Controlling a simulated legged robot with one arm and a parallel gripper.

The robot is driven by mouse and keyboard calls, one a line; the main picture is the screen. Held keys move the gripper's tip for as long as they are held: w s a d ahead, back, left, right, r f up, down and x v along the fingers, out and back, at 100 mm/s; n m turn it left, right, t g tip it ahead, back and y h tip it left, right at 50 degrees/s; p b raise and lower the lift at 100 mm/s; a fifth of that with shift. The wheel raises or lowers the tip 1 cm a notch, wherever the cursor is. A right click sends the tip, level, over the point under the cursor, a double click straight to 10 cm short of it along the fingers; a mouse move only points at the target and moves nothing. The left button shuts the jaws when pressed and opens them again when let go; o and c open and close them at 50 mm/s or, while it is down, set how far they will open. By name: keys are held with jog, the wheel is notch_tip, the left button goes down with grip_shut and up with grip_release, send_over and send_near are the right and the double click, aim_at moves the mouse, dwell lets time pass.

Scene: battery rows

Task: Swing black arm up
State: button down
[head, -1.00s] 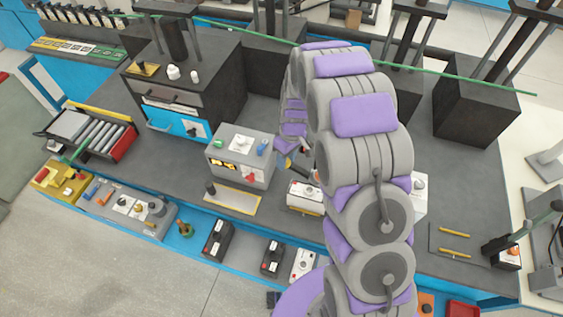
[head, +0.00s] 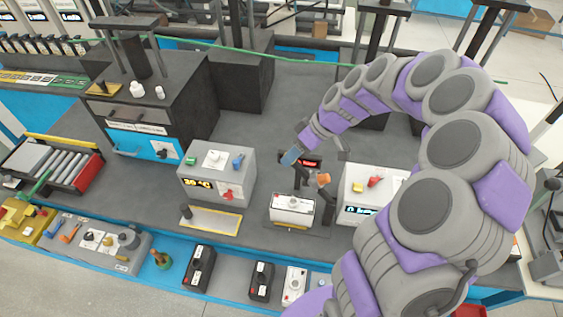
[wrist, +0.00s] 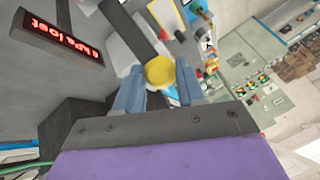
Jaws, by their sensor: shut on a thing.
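My gripper (wrist: 160,85) is shut on a round yellow knob (wrist: 160,71) in the wrist view, with a blue-grey finger on each side. A dark bar (wrist: 125,28), which looks like the black arm, runs down toward the knob. In the head view my gripper (head: 291,157) is small, at the dark stand in the middle of the bench. The stand's black parts (head: 329,206) rise beside a white box (head: 293,209), with an orange piece (head: 323,179) near the top. The knob in my grip cannot be made out there.
A dark display with red text (wrist: 62,38) is close by at the left of the wrist view. A grey 39 °C box (head: 218,175) stands left of the stand, and a white box with a blue display (head: 362,192) stands right.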

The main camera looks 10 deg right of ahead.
jog(key=d+b, duration=0.1)
jog(key=s+d+r+y+b, duration=0.1)
jog(key=d, duration=0.1)
jog(key=s+d+y+b, duration=0.1)
jog(key=shift+d+r+t, duration=0.15)
jog(key=shift+r+t, duration=0.1)
jog(key=shift+t, duration=0.15)
jog(key=shift+s+d+r+b, duration=0.3)
jog(key=shift+d+b, duration=0.25)
jog(key=shift+d, duration=0.15)
jog(key=shift+s+d+r+b, duration=0.25)
jog(key=shift+d+b, duration=0.25)
jog(key=shift+d, duration=0.15)
jog(key=c, duration=1)
grip_release()
jog(key=o, duration=0.3)
jog(key=shift+s+d+r, duration=0.1)
jog(key=shift+d, duration=0.4)
jog(key=p+v, duration=0.3)
jog(key=v, duration=1.4)
jog(key=shift+d, duration=0.45)
